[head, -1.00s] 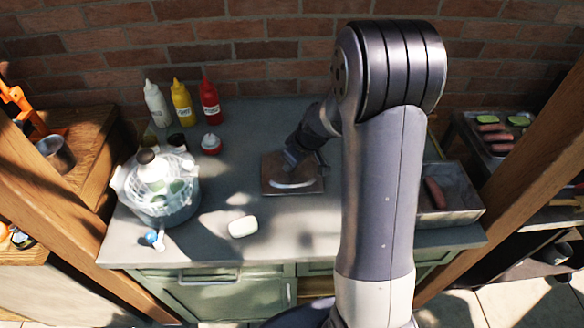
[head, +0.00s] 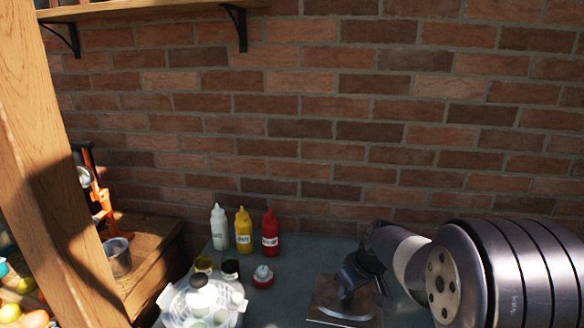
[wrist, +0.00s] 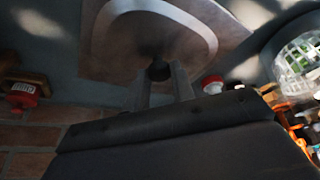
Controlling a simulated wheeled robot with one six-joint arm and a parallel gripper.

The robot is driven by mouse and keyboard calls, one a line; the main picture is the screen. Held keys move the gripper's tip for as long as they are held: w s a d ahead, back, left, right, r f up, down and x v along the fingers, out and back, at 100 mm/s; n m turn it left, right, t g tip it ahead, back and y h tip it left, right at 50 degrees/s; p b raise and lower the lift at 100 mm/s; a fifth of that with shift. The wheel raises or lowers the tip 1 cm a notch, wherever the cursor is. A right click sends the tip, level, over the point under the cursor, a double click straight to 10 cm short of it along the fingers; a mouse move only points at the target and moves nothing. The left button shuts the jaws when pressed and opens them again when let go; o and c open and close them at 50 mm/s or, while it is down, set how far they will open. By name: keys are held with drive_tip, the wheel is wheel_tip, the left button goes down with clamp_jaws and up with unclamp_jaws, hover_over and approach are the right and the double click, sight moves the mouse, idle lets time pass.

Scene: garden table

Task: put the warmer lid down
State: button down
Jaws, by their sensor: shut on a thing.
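The warmer lid (head: 326,299) is a flat, square, shiny brownish-grey plate with a pale curved band. In the head view it is at the bottom, right of centre, level over the grey counter. My gripper (head: 352,288) is above its middle. In the wrist view the lid (wrist: 112,58) fills the top, and my gripper (wrist: 160,76) is shut on its small dark knob (wrist: 158,69). I cannot tell whether the lid touches the counter or is slightly above it. The warmer itself is not in view now.
White (head: 219,229), yellow (head: 243,231) and red (head: 270,233) bottles stand left of the lid by the brick wall. A small red-and-white container (head: 263,276) is nearer the lid. A clear vessel (head: 203,303) is at lower left. My arm hides the counter's right side.

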sight(350, 307)
drive_tip(key=f+m, duration=0.1)
drive_tip(key=s+f+m+h, duration=0.1)
drive_tip(key=f, duration=0.1)
drive_tip(key=f+m, duration=0.1)
drive_tip(key=m, duration=0.1)
drive_tip(key=shift+s+f+h, duration=0.3)
drive_tip(key=shift+s+f, duration=0.05)
drive_tip(key=shift+s, duration=0.05)
drive_tip(key=shift+s+a+f+m+t+h, duration=0.1)
drive_tip(key=shift+s+f+m+t+h, duration=0.1)
drive_tip(key=shift+f+m, duration=0.25)
drive_tip(key=shift+s+a+f+m+t+h, duration=0.1)
drive_tip(key=shift+s+f+m+t, duration=0.1)
drive_tip(key=shift+f+m, duration=0.25)
drive_tip(key=shift+s, duration=0.1)
